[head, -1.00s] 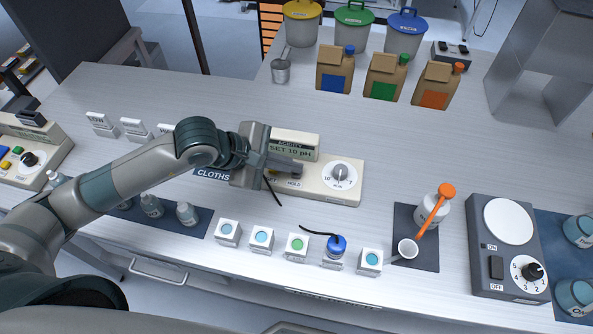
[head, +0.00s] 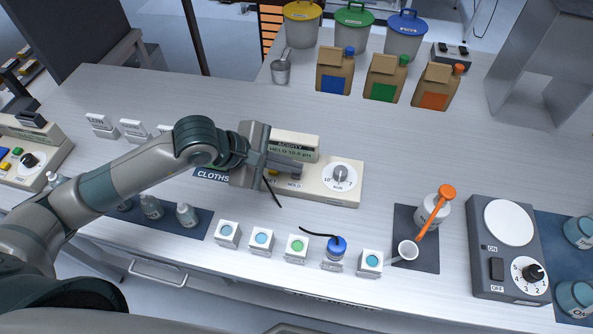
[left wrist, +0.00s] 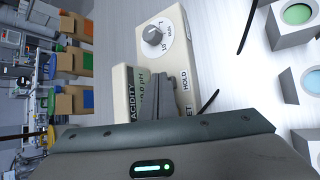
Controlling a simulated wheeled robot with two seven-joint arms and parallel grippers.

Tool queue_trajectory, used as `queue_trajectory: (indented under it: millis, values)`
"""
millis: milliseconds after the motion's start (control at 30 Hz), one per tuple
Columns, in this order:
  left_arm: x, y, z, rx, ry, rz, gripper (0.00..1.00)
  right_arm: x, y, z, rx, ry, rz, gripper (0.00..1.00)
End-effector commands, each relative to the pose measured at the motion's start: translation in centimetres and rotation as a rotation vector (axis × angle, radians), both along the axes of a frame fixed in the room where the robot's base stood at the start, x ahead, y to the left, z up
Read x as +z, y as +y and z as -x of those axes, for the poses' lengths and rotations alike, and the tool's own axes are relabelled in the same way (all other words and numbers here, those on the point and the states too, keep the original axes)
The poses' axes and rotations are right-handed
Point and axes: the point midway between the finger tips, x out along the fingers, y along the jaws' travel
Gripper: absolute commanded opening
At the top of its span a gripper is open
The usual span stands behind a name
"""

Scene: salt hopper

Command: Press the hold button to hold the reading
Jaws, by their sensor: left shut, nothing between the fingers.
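The acidity meter (head: 330,192) is a cream box with a raised display (head: 290,149) and a white dial (head: 341,175). The display appears to read HELD 10.0 pH. The HOLD label (head: 294,186) shows on its front; it also shows in the left wrist view (left wrist: 184,80). My left gripper (head: 297,166) is shut and empty, its fingertips over the meter between display and dial. In the left wrist view the fingers (left wrist: 168,84) lie beside the HOLD label. I cannot tell whether they touch the hold button, which is largely hidden. My right gripper is not in view.
A dark cable (head: 318,232) lies nearby. A grey scale-like device (head: 507,250) stands at right. Bags (head: 384,80) stand behind; the counter behind the meter is clear.

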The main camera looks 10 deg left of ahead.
Motion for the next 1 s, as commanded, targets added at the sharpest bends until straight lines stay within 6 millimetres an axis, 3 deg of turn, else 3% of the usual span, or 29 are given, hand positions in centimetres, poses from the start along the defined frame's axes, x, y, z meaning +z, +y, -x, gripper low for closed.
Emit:
queue_trajectory:
  millis: [200, 667, 1000]
  values:
    - [1.0, 0.0, 0.0, -0.001, -0.001, 0.001, 0.00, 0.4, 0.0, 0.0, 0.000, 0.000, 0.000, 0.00]
    - [1.3, 0.0, 0.0, 0.000, -0.001, 0.001, 0.00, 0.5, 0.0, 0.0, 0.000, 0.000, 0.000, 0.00]
    - [3.7, 0.0, 0.0, 0.001, -0.002, 0.001, 0.00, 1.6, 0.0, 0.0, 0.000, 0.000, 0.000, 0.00]
